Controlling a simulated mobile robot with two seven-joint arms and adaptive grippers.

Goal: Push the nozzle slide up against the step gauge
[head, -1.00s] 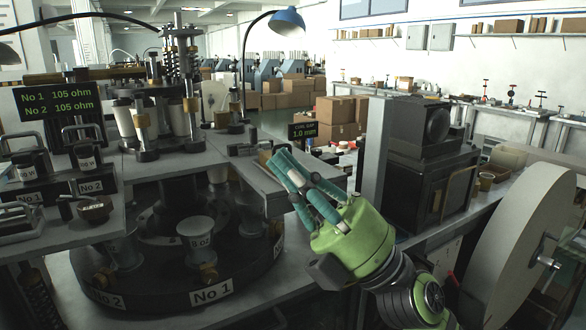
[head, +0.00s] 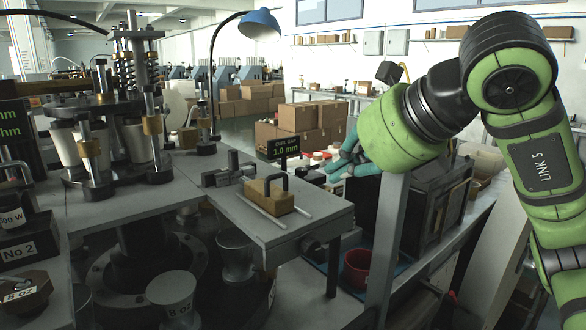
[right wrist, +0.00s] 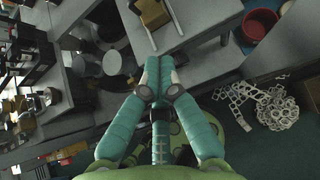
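On the side plate (head: 262,228) sits a brass block with a black handle (head: 270,196), with thin pale rods beside it. A dark grey metal fixture (head: 228,172) stands behind and left of it, with a visible space between them. I cannot tell for sure which is the nozzle slide and which the step gauge. The brass block also shows at the top of the right wrist view (right wrist: 152,13). My right gripper (head: 338,168) is right of the plate, apart from the block. Its teal fingertips meet in the right wrist view (right wrist: 158,66), with nothing held. My left gripper is not in view.
A small display reading 1.0 mm (head: 284,147) stands behind the plate. A grey post (head: 388,245) and dark machine (head: 425,205) stand to the right. A red bowl (head: 358,268) sits below the plate's right side.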

